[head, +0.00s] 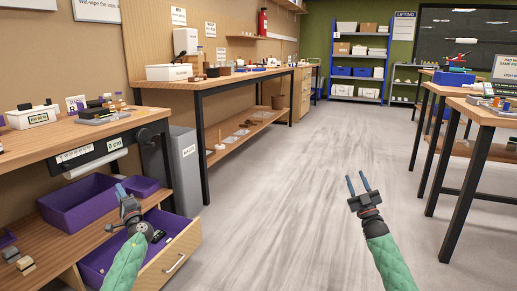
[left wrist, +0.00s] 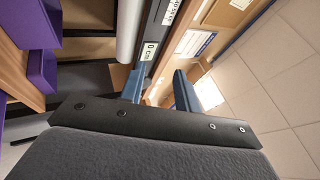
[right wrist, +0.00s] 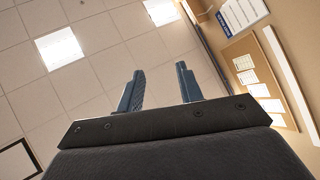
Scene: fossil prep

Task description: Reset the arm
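My left gripper (head: 121,189) is raised over the open drawer at the left bench, pointing up and away from me. In the left wrist view its two blue fingers (left wrist: 160,88) stand apart with nothing between them. My right gripper (head: 357,183) is held up over the open floor at the right of the middle. In the right wrist view its blue fingers (right wrist: 158,88) are also apart and empty, with ceiling and wall behind them. Both forearms have green padded sleeves. Neither gripper touches anything that I can see.
An open drawer with a purple lining (head: 98,262) sticks out under my left arm. A purple bin (head: 80,206) sits on the shelf behind it. A grey bin (head: 184,160) stands beside the left bench. Wooden tables (head: 486,115) line the right side. The grey floor (head: 290,190) between is clear.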

